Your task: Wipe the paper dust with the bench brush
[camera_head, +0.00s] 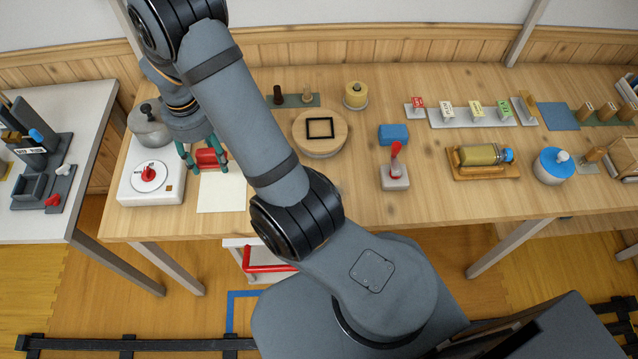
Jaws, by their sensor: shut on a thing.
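My gripper (203,158), with teal fingers, is at the left part of the wooden bench. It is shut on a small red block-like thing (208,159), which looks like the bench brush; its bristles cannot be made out. The red thing is at the upper left edge of a cream paper sheet (222,193). Whether it touches the sheet cannot be told. The paper dust cannot be made out at this size. My arm crosses the view and hides part of the bench to the right of the sheet.
A white box with a red knob (150,186) and a grey kettle-like pot (149,127) stand close left of my gripper. A round wooden board (320,130), a blue block (393,134) and a red-handled stamp (395,172) stand to the right. The bench front (360,208) is partly clear.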

